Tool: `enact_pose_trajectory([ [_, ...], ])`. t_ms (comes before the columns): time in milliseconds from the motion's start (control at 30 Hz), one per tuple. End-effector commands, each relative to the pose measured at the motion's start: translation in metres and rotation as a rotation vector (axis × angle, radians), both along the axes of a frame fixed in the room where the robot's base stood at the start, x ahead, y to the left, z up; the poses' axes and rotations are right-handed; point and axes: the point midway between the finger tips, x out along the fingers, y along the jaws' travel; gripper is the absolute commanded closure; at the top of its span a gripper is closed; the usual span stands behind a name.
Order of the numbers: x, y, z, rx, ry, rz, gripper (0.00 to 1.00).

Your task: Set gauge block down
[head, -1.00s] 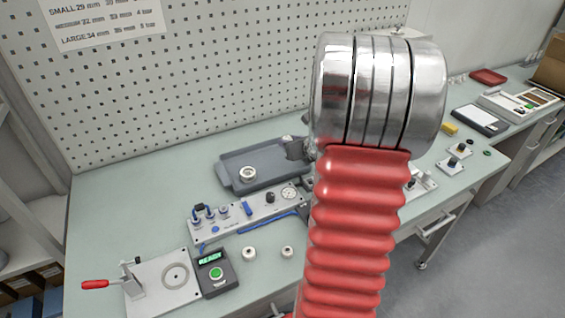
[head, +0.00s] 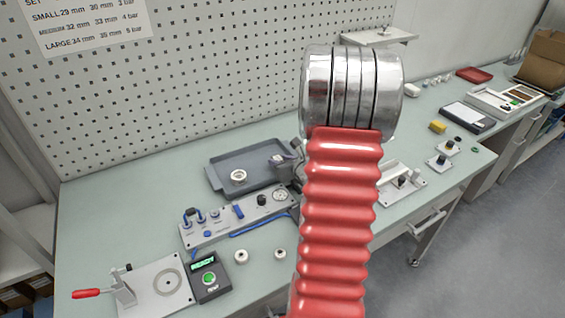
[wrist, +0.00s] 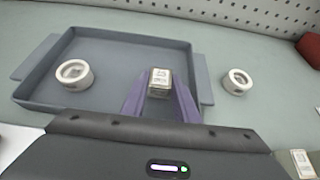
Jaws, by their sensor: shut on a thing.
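The gauge block (wrist: 160,78), a small pale block with dark markings on its end, sits between the two purple fingertips of my gripper (wrist: 160,92) in the wrist view. My gripper is shut on it. Block and fingertips are over the right part of the blue-grey tray (wrist: 112,102); I cannot tell whether the block touches the tray floor. In the head view the tray (head: 222,188) lies at the back of the bench, with my gripper (head: 283,160) at its right end, partly hidden by my red arm. The block cannot be made out there.
A white ring (wrist: 74,74) lies in the tray's left part. Another white ring (wrist: 237,82) is on the bench right of the tray. A fixture panel with blue knobs (head: 238,220) stands in front of the tray. A red container (wrist: 310,48) is at far right.

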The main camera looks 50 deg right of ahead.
Motion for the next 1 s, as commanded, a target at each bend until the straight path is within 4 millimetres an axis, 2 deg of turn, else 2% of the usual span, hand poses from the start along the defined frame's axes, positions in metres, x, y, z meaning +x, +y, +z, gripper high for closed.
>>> enact_pose_trajectory([
  [100, 0.0001, -0.0001, -0.0089, 0.000, -0.001, 0.000, 1.00],
  [500, 0.0000, -0.0005, -0.0115, -0.001, -0.002, -0.001, 1.00],
  [533, -0.0002, -0.0003, -0.0120, -0.001, -0.001, -0.001, 0.72],
  [767, -0.0004, -0.0005, -0.0118, -0.001, -0.001, -0.001, 0.55],
  [1000, -0.0005, -0.0007, -0.0116, -0.001, -0.001, -0.001, 0.54],
])
